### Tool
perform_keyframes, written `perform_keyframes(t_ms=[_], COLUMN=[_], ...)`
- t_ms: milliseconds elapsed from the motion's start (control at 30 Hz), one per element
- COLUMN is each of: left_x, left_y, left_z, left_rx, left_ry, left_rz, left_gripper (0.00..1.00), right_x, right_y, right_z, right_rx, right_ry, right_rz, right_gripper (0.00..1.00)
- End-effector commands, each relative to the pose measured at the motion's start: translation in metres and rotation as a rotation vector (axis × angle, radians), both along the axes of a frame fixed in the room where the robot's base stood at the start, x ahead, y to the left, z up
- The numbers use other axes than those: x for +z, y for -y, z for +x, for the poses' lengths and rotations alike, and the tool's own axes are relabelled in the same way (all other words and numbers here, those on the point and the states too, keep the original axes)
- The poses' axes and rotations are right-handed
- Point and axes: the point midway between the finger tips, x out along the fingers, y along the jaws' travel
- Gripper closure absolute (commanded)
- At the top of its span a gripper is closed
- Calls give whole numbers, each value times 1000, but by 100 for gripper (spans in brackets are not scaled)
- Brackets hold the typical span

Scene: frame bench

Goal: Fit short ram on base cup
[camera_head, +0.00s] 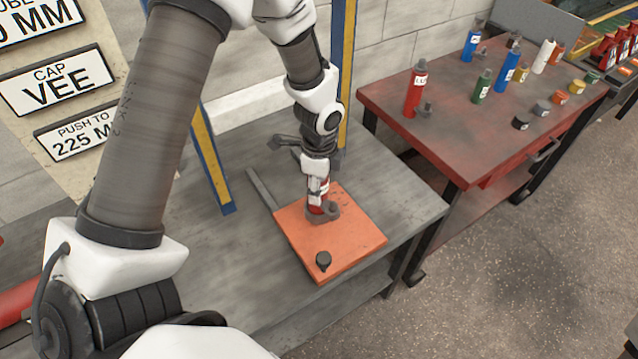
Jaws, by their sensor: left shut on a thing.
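My left gripper (318,180) reaches down over the orange mat (350,232) on the grey bench and is shut on a short red ram (316,206) with a white label. The ram looks upright. Its lower end is at a dark grey cup-like piece (331,212) on the mat, which looks like the base cup. I cannot tell whether the ram is seated in it or just above it. The gripper fingers hide part of the ram. My right gripper is not in view.
A small black part (323,260) lies near the mat's front edge. Blue and yellow posts (212,160) rise behind the mat. A red table (450,120) at right holds a tall red cylinder (416,90) and several other coloured cylinders and caps. The bench is bare right of the mat.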

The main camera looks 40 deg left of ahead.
Motion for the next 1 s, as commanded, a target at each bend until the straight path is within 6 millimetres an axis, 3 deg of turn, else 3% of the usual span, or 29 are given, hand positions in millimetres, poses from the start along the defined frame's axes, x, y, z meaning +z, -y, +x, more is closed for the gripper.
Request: perform_keyframes(t_ms=[1000], left_x=[-22], left_y=[0], left_z=[0], left_rx=[0], left_ry=[1], left_rz=[0], left_gripper=[100], right_x=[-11], right_y=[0], right_z=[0], right_rx=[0], right_ry=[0], right_rz=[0], right_gripper=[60])
